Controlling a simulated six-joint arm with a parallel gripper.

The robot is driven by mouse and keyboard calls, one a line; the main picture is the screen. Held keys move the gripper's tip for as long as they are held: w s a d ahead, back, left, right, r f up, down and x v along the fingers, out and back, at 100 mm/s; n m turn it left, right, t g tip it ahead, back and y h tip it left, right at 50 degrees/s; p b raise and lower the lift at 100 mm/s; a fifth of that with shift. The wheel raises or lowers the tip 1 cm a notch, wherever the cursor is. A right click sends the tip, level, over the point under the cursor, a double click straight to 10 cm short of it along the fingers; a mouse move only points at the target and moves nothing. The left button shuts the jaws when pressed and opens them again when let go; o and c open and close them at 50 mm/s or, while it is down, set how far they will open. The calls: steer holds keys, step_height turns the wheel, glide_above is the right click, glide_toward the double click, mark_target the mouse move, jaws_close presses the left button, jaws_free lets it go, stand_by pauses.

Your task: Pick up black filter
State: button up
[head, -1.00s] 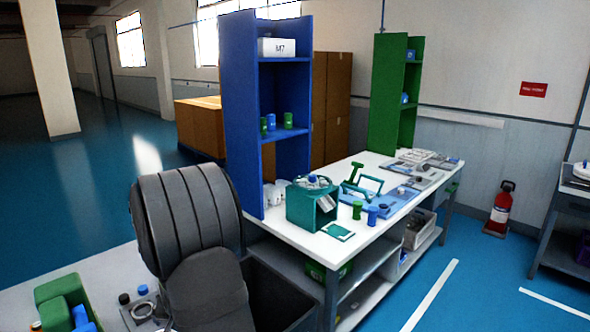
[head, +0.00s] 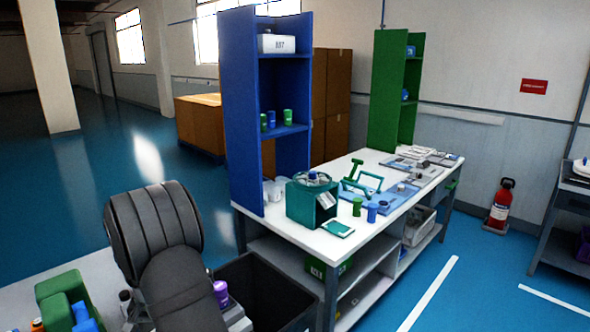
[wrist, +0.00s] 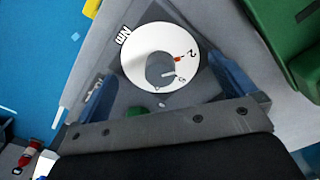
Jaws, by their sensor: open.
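My gripper (wrist: 157,66) is open in the wrist view, with its two blue fingers spread on either side of a white ring dial (wrist: 134,62). The dial carries black marks and a red spot, and has a grey centre. Nothing is held between the fingers. I cannot clearly make out the black filter in the wrist view. In the head view a small dark-topped piece (head: 125,296) stands on the near bench, partly hidden by my arm; I cannot tell if it is the black filter. My gripper is hidden in the head view.
A purple cylinder (head: 221,293) stands right of my arm. An open black bin (head: 262,285) is beside it. The white table (head: 300,236) stands beyond.

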stand_by(0.4)
steer(key=c, duration=0.8)
steer(key=shift+o, duration=0.2)
steer(key=shift+w, duration=0.15)
steer(key=w+d+r+m, duration=0.4)
steer(key=w+r+m, duration=0.5)
steer(key=m, duration=0.2)
steer(key=w+d+r+m, duration=0.4)
steer(key=w+r+m, duration=0.6)
steer(key=m, duration=0.1)
step_height(320, 180, down, 12)
steer(key=shift+s, duration=0.1)
steer(key=shift+s+f, duration=0.15)
steer(key=shift+f, duration=2.5)
